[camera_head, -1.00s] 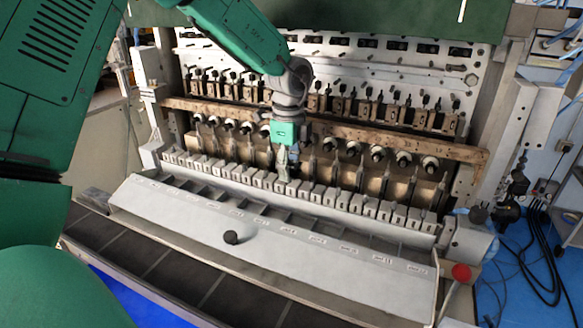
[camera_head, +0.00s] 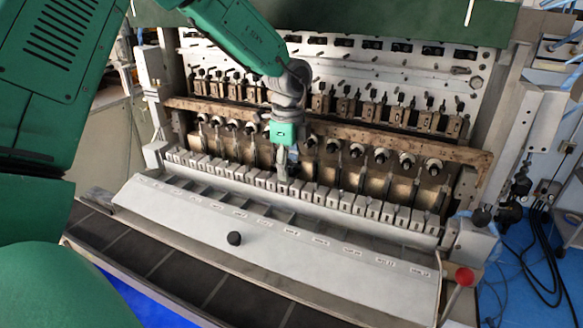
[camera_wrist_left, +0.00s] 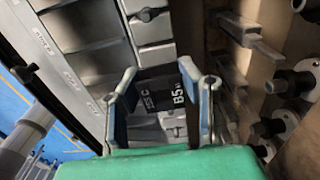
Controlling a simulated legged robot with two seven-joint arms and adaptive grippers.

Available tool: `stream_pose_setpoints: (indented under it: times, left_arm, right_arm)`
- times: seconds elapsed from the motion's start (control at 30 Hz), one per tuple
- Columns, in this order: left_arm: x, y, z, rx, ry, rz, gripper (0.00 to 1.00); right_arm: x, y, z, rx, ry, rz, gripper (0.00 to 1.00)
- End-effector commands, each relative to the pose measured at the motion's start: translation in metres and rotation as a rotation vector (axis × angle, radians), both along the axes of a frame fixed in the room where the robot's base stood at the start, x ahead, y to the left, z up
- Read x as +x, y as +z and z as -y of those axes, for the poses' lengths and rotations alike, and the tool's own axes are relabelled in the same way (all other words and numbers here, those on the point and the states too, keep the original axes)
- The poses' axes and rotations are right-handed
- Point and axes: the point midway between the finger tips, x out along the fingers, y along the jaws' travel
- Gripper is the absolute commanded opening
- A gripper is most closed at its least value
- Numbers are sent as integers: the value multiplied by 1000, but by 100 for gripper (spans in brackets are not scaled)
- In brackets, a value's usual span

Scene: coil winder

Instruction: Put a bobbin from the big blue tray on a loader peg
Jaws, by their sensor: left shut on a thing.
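My left gripper (camera_head: 283,170) is in front of the machine, just above the row of light grey blocks and below the brown rail. The bobbin's far side is hidden. Loader pegs, dark with pale round bases, run in a row under the rail (camera_head: 381,156). They also show at the right of the left wrist view (camera_wrist_left: 268,128), apart from the bobbin. A blue surface (camera_head: 150,308) shows at the bottom left; I cannot tell if it is the tray. My right gripper is out of view.
A row of grey blocks (camera_head: 345,200) stands below the pegs. A sloping pale cover (camera_head: 300,262) with labels and a black knob (camera_head: 234,238) lies in front. A red knob (camera_head: 464,276) is at right. Dark panels (camera_head: 160,265) run along the front edge.

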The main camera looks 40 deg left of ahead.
Motion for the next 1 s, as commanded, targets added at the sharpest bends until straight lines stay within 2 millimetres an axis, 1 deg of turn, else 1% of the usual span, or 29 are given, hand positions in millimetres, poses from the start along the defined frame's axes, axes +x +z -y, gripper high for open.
stream_pose_setpoints:
  times: [0.3, 0.5, 0.97, 1.0]
  left_arm:
    - [0, 0, 4, 4, -2, 0, 12]
    - [0, -6, 0, 0, -1, 0, 12]
    - [0, -20, 1, 1, -1, 1, 12]
    - [0, -19, 2, 2, -1, 0, 42]
  right_arm:
    - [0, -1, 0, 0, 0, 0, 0]
    - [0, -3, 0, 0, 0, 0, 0]
    - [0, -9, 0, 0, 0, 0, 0]
    - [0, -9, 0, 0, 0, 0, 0]
